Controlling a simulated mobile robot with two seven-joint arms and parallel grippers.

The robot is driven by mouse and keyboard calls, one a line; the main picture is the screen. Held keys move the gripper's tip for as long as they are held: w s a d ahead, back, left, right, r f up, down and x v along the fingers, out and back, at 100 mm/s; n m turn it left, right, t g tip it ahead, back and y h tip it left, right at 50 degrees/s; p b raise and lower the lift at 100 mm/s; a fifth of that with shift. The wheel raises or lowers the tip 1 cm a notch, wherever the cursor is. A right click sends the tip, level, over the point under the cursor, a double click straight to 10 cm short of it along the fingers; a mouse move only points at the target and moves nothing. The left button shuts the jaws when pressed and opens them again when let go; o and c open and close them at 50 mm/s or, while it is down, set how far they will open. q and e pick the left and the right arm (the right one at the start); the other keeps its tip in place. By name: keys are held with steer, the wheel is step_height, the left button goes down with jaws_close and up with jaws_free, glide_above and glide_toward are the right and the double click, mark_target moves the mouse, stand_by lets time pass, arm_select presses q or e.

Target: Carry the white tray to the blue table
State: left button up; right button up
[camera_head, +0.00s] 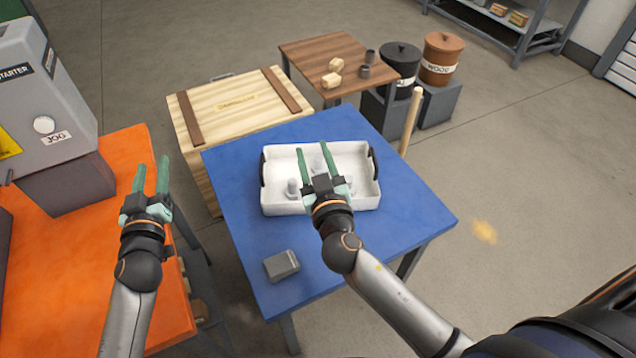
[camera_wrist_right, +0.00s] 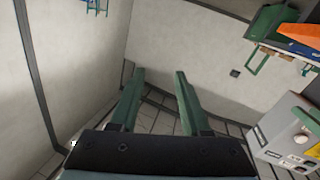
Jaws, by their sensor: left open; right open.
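The white tray (camera_head: 284,209) stands on the blue table (camera_head: 400,215), with dark handles at its left and right ends. A few pale grey upright parts (camera_head: 292,187) are inside it, partly hidden by my right gripper. My right gripper (camera_head: 313,148) is open and overlaps the tray in the head view. The right wrist view shows its two green fingers with nothing between them and no tray, so contact cannot be told. My left gripper (camera_head: 152,160) is open and empty, to the left of the tray, in front of the orange table (camera_head: 75,260).
A grey block (camera_head: 281,265) lies on the blue table's near left part. A wooden crate (camera_head: 228,108) and a brown table (camera_head: 325,55) with small items stand behind. Two bins (camera_head: 442,58) (camera_head: 400,62) stand at the back. A grey starter box (camera_head: 45,100) is at left.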

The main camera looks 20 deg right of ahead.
steer(key=shift+s+a, duration=0.15)
steer(key=shift+s, duration=0.95)
steer(key=shift+s+a, duration=0.1)
steer(key=shift+s, duration=0.95)
